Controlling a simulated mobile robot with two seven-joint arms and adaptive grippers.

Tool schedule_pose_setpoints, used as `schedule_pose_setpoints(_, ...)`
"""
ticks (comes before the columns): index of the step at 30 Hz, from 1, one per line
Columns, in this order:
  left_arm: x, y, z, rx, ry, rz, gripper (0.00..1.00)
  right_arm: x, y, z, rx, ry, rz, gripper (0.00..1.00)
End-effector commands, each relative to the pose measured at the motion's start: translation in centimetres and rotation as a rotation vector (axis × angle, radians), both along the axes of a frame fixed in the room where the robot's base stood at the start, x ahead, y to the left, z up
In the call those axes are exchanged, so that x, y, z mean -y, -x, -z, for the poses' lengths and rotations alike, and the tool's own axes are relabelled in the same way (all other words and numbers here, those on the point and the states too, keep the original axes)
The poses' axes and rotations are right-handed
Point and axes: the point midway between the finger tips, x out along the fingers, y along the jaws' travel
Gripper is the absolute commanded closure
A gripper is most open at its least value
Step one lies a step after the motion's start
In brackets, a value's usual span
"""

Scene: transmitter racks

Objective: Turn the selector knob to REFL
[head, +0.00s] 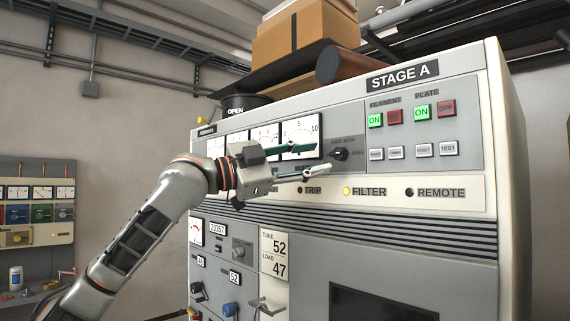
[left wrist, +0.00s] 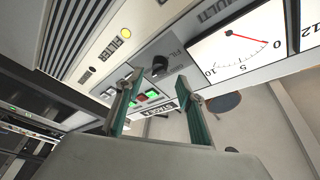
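The selector knob (head: 340,155) is a small black knob on a dark grey plate, right of the meters on the STAGE A cabinet front. A small REFL label (head: 357,153) is at its right. Which way the knob points is too small to tell. My left gripper (head: 323,157) is open, its two green-padded fingers spread one above the other, with the tips just left of the knob. In the left wrist view the knob (left wrist: 160,64) shows beyond and between the fingertips (left wrist: 155,80), apart from them. The fingers hold nothing. My right gripper is in neither view.
White meters (head: 300,136) lie behind the left fingers. Lit green ON buttons (head: 375,120) and several white buttons (head: 424,150) are right of the knob. Below is a lamp strip with a lit yellow FILTER lamp (head: 347,191). Boxes (head: 305,32) sit on top.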

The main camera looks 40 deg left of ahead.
Motion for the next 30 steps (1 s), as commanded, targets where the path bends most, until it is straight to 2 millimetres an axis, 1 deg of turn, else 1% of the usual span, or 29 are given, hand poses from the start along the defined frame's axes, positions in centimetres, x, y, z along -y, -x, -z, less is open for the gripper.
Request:
schedule_pose_setpoints(1,-0.5,0.6,0.3,-0.003,-0.002,-0.006,0.62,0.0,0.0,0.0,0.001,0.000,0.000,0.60)
schedule_pose_setpoints(5,-1.1,2.2,0.6,-0.003,-0.004,-0.005,0.62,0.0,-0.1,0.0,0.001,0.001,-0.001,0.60)
schedule_pose_setpoints(12,-2.0,4.2,1.0,-0.004,-0.005,-0.005,0.62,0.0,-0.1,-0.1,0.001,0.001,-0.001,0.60)
schedule_pose_setpoints(21,-2.6,5.7,1.4,-0.003,-0.005,0.000,0.62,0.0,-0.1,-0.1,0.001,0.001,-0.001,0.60)
schedule_pose_setpoints(30,-2.8,6.2,1.4,-0.001,0.000,-0.001,0.62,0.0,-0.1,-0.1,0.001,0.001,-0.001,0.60)
